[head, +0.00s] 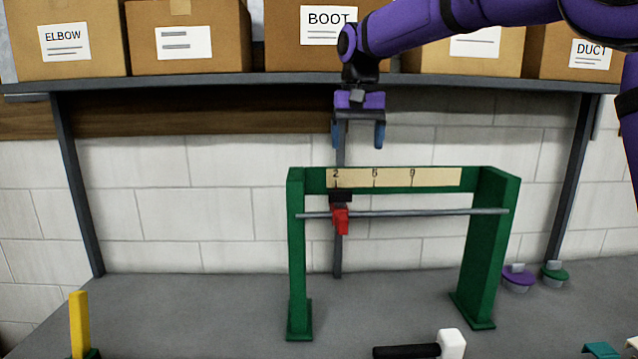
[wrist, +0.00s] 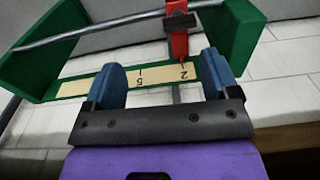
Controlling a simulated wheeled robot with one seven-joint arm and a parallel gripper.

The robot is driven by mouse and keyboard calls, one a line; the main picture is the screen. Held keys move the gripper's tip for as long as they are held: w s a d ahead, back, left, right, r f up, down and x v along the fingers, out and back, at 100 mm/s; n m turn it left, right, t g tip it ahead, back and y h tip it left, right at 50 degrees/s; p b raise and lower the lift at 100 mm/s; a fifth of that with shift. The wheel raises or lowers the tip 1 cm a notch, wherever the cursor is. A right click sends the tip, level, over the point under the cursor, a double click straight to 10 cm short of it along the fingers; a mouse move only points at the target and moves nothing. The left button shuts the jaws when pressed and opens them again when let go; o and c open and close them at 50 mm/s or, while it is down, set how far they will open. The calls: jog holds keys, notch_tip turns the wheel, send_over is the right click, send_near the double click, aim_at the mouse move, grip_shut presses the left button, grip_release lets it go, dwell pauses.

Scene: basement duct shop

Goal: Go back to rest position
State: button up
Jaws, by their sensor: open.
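My purple arm reaches in from the upper right in the head view. My gripper (head: 358,135) hangs pointing down above the green frame (head: 488,245), with its two blue fingers apart and nothing between them. The frame carries a scale strip (head: 440,178) with number marks and a grey rod (head: 430,212). A red slider (head: 341,220) with a black top sits on the rod, below the 2 mark. In the wrist view the gripper (wrist: 165,85) is open, and the red slider (wrist: 179,42) shows beyond the fingertips, near the right finger and apart from it.
A shelf (head: 220,80) with several labelled cardboard boxes runs behind and above my gripper. On the grey bench (head: 200,310) are a white-headed mallet (head: 450,344), a yellow upright post (head: 79,322), and purple (head: 518,278) and green (head: 555,274) round pieces. The bench left of the frame is mostly clear.

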jog(key=s+d+r+t, duration=0.1)
jog(key=s+d+t, duration=0.2)
jog(key=s+d, duration=1.25)
jog(key=s+d+f, duration=0.1)
jog(key=s+f, duration=0.2)
jog(key=s, duration=0.3)
jog(key=s+d+f+t, duration=0.1)
jog(key=s+d+f, duration=0.1)
jog(key=s+f, duration=0.2)
jog(key=s+d+f+t, duration=0.1)
jog(key=s+f, duration=0.2)
jog(key=s, duration=0.6)
jog(key=shift+s+d+f, duration=0.2)
jog(key=shift+s+d, duration=0.15)
